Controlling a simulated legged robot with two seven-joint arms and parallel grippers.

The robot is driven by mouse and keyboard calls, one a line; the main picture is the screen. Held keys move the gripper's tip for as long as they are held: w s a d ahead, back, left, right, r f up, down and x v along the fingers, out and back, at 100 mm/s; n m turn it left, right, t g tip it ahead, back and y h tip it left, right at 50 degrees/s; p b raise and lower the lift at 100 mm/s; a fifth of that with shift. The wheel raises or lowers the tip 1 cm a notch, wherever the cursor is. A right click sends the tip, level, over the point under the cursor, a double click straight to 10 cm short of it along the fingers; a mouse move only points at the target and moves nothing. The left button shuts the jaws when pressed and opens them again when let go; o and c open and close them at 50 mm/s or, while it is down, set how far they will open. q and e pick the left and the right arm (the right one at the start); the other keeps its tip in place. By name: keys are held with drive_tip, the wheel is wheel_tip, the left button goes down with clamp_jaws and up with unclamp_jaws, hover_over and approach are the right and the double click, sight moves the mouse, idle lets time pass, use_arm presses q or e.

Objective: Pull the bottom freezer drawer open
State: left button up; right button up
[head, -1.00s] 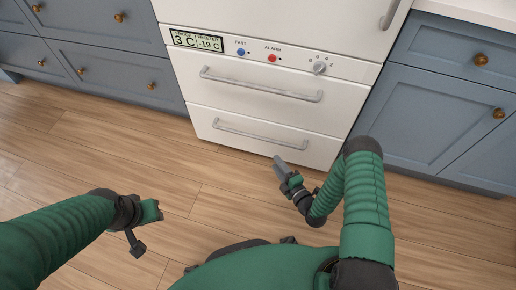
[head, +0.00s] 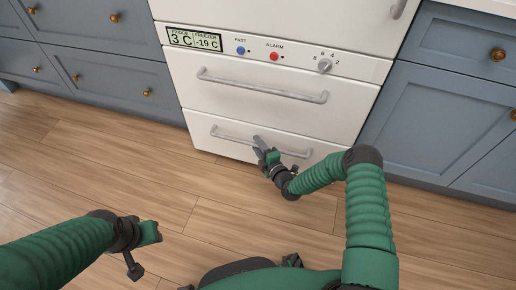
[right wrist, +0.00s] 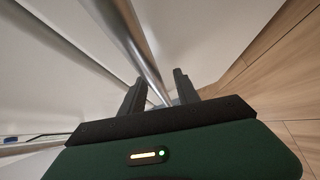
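The bottom freezer drawer (head: 215,143) is a white front, shut flush in the unit, with a long grey bar handle (head: 295,152). The handle also shows in the right wrist view (right wrist: 135,45). My right gripper (head: 259,142) is at the middle of this handle. In the right wrist view its two dark fingers (right wrist: 158,92) stand apart, with the bar running between them and a gap showing beside it. Contact cannot be told. My left gripper (head: 146,250) is low at the left over the floor, away from the drawer; its fingers are unclear.
The upper drawer (head: 225,100) with its own bar handle is shut above. A control strip (head: 300,56) with buttons and a dial is over it. Blue cabinets (head: 420,120) flank the unit. The wood floor (head: 110,175) in front is clear.

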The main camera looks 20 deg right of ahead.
drive_tip(key=shift+c, duration=0.4)
drive_tip(key=c, duration=0.7)
clamp_jaws()
drive_tip(key=shift+s+f, duration=0.1)
